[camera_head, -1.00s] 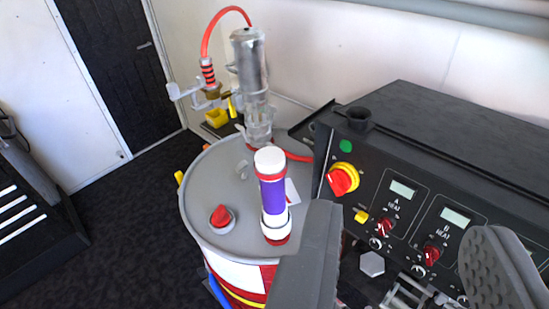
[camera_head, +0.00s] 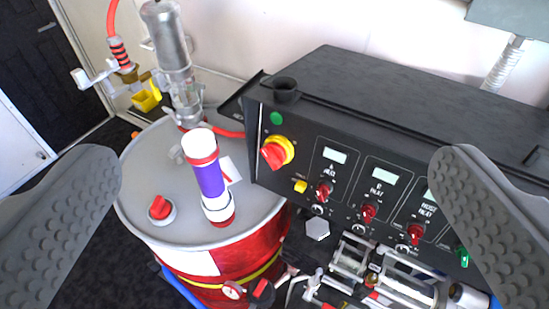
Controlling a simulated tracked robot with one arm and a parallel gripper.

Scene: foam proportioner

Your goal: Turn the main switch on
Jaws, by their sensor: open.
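The main switch (camera_head: 277,152) is a red rotary knob on a yellow round plate, at the left end of the black control panel's front face. A green round light (camera_head: 277,118) sits just above it. The red handle is tilted, pointing to the lower left. My gripper (camera_head: 275,215) is open and empty. Its two grey ridged fingers stand wide apart at the left and right edges of the picture. The switch lies between them in the picture, apart from both and farther away.
A grey-topped red drum (camera_head: 240,265) stands left of the panel, with a purple and white cylinder (camera_head: 210,178), a red knob (camera_head: 160,208) and a metal pump (camera_head: 172,50) on top. The panel has several smaller red knobs. Clear tubes and fittings (camera_head: 405,290) lie below it.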

